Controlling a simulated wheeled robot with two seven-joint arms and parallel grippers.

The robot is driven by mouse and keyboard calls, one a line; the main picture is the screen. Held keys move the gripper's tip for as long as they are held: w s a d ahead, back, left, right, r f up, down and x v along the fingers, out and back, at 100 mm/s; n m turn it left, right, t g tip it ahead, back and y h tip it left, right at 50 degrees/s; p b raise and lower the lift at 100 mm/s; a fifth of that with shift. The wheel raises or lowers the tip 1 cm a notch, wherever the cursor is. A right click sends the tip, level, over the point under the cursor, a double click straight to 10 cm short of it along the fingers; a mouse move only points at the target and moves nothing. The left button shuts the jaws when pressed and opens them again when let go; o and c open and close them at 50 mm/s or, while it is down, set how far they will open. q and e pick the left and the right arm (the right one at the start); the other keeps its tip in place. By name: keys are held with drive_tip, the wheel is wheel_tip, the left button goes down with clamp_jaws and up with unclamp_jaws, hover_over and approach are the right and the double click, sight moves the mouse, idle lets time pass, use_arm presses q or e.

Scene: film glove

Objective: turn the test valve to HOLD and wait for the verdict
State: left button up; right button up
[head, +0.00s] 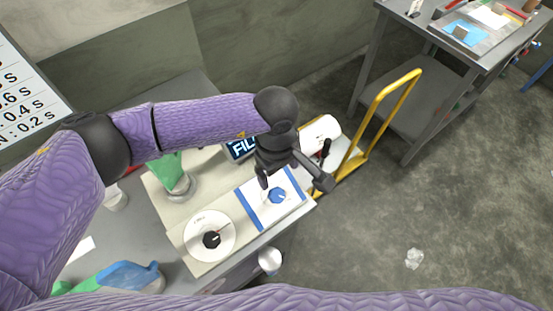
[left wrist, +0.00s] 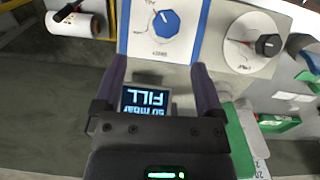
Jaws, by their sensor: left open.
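The blue test valve knob (head: 278,195) sits on a white panel with blue side stripes on the bench unit. It also shows at the top of the left wrist view (left wrist: 166,25), with a pale pointer mark; its position labels are too small to read. The display (left wrist: 145,100) reads "FILL" with "50 mbar", upside down in the left wrist view; in the head view my arm partly hides it. My left gripper (head: 291,176) is open and empty, just above the blue knob and apart from it. My right gripper is out of view.
A black knob (head: 211,240) on a white dial is beside the panel. A green glove form (head: 168,170) stands behind it. A white roll (head: 319,131) and yellow trolley (head: 385,95) are on the right.

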sight(277, 194)
use_arm(q)
drive_tip(key=f, duration=0.4)
drive_tip(key=s+f, duration=0.1)
drive_tip(key=f, duration=0.1)
drive_tip(key=shift+a+f, duration=0.2)
drive_tip(key=f, duration=0.1)
drive_tip(key=f+b, duration=0.1)
drive_tip(key=shift+w+f, duration=0.2)
drive_tip(key=shift+f, duration=0.45)
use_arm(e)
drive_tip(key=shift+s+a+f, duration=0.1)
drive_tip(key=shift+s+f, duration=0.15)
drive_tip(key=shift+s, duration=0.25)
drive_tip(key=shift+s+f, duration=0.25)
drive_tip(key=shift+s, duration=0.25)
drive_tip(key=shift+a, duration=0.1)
use_arm(q)
drive_tip(key=shift+c, duration=1.3)
clamp_jaws()
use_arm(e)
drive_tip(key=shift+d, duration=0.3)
